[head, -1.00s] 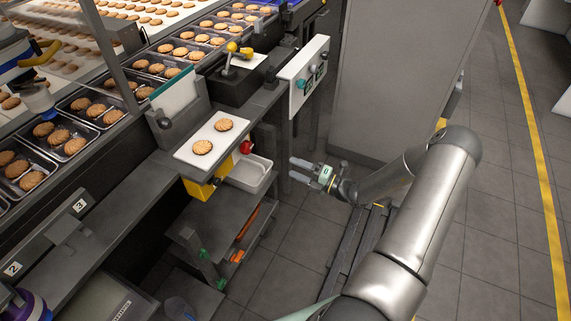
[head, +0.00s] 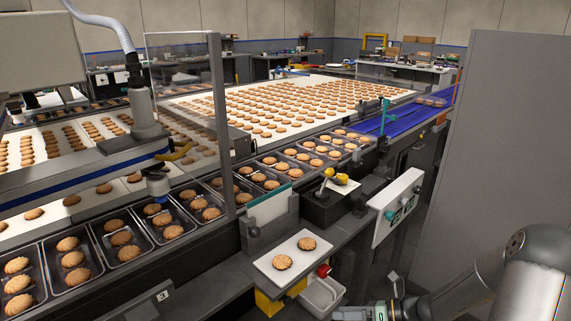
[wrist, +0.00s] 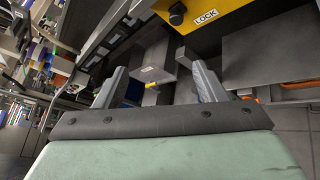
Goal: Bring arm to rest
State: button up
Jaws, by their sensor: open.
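My gripper (head: 342,314) shows at the bottom edge of the head view, partly cut off, with my arm coming in from the right. In the wrist view my gripper (wrist: 160,78) has its two grey fingers spread wide apart. Nothing is between them. The gripper hangs in front of the workbench, right of a small white bin (head: 322,296) and apart from it.
A white board (head: 268,268) with two biscuits lies on the bench above a yellow block, marked LOCK in the wrist view (wrist: 222,25). A control panel (head: 396,205) juts from the bench. A tall grey panel (head: 500,150) stands right. Biscuit trays (head: 125,240) line the conveyor.

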jog(key=s+a+r+n+g+h+p, duration=0.1)
jog(key=s+r+n+h, duration=0.6)
jog(key=n, duration=0.8)
jog(key=s+a+r+n+g+h+p, duration=0.1)
jog(key=s+r+n+h+p, duration=0.3)
jog(key=s+r+n, duration=0.9)
jog(key=s+n+g+h, duration=0.1)
jog(key=n+h, duration=0.1)
jog(key=h, duration=0.1)
jog(key=shift+s+a+r, duration=0.25)
jog(key=shift+s+a, duration=0.1)
jog(key=shift+a, duration=0.05)
